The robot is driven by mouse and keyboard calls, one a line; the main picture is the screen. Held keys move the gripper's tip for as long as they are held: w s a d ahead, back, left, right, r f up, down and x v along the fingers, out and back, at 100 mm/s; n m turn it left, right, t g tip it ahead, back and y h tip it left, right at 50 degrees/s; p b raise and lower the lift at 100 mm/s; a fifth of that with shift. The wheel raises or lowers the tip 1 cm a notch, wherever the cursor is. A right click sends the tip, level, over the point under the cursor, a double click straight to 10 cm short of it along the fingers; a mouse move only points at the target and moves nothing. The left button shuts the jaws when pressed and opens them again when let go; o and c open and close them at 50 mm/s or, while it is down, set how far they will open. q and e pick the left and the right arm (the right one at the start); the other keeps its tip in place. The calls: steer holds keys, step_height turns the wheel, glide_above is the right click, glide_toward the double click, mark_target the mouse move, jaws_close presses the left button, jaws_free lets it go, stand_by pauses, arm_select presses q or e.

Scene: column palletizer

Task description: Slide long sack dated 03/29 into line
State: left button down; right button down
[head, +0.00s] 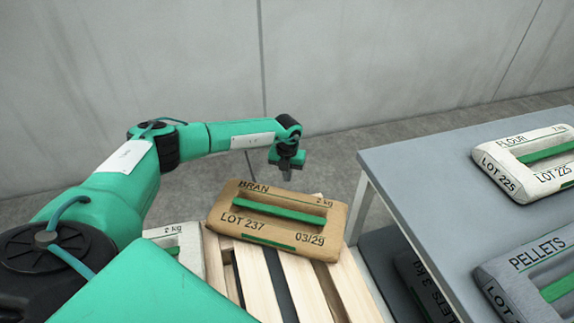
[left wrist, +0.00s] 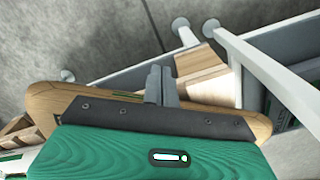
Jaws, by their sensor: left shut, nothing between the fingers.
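The long brown sack (head: 232,211), printed BRAN, LOT 237 and 03/29, lies on the wooden pallet slats, turned slightly so its right end is nearer in the head view. A green strap runs across its top. My left gripper (head: 287,176) is shut and empty, pointing down just behind the sack's far edge. In the left wrist view the shut fingers (left wrist: 161,86) stand beside the sack's long brown side (left wrist: 255,122); I cannot tell whether they touch it. My right gripper is not in view.
The pallet (head: 262,277) extends toward me under the sack. A pale sack (head: 190,248) lies at its left, partly hidden by my arm. A grey table (head: 420,170) at the right carries a FLOUR sack (head: 495,170) and a PELLETS sack (head: 497,275). Another dark sack sits below the table edge.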

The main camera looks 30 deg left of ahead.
mark_target(281, 190)
arm_select(q)
steer(key=shift+s+d+f+p, duration=0.1)
steer(key=shift+s+d, duration=0.1)
steer(key=shift+s, duration=0.45)
steer(key=shift+s+d+f+p, duration=0.1)
steer(key=shift+s+d, duration=0.15)
steer(key=shift+s, duration=0.35)
steer(key=shift+s+d+p, duration=0.1)
steer(key=shift+s+d, duration=0.1)
steer(key=shift+s, duration=0.45)
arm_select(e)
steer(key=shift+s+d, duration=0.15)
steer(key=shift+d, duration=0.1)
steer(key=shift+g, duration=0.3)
